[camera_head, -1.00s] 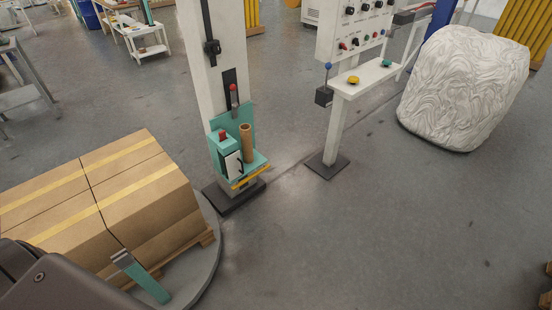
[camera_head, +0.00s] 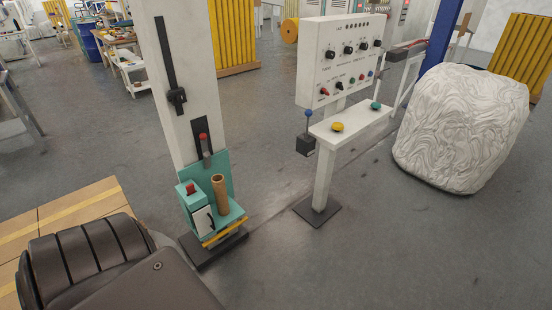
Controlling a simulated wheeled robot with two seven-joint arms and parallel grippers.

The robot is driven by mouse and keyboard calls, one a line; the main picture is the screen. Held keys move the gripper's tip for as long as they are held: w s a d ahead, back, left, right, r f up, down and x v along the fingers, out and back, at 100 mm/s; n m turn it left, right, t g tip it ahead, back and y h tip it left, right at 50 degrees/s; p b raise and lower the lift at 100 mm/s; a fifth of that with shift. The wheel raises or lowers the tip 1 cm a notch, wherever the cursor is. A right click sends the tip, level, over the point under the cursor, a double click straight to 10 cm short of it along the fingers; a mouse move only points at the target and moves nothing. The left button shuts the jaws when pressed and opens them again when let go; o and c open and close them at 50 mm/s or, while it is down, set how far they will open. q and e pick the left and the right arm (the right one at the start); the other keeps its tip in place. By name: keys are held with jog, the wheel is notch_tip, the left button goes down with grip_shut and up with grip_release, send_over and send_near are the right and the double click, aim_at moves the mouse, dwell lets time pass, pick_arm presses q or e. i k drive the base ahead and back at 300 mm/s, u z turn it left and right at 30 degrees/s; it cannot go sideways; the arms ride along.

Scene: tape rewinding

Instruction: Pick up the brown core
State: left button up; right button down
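The brown core (camera_head: 220,194) is a hollow tan tube. It stands upright on a teal carriage (camera_head: 232,213) at the foot of a tall white column (camera_head: 192,100), left of the picture's middle. A teal box with a red knob stands just left of it. A dark arm link of mine covers the lower left of the picture, in front of and left of the core. Neither of my grippers shows in the view.
Cardboard boxes (camera_head: 82,203) sit at the lower left, partly hidden by my arm. A white control panel stand (camera_head: 325,180) is right of the column. A white wrapped bundle (camera_head: 455,130) stands at the right. The floor in the front middle is clear.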

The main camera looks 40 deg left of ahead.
aim_at(221, 196)
jog(key=z, duration=0.2)
jog(key=i, duration=1.4)
jog(key=u, duration=0.8)
jog(key=i, duration=0.85)
jog(key=u, duration=1.25)
jog(key=i, duration=0.4)
jog(key=u, duration=0.35)
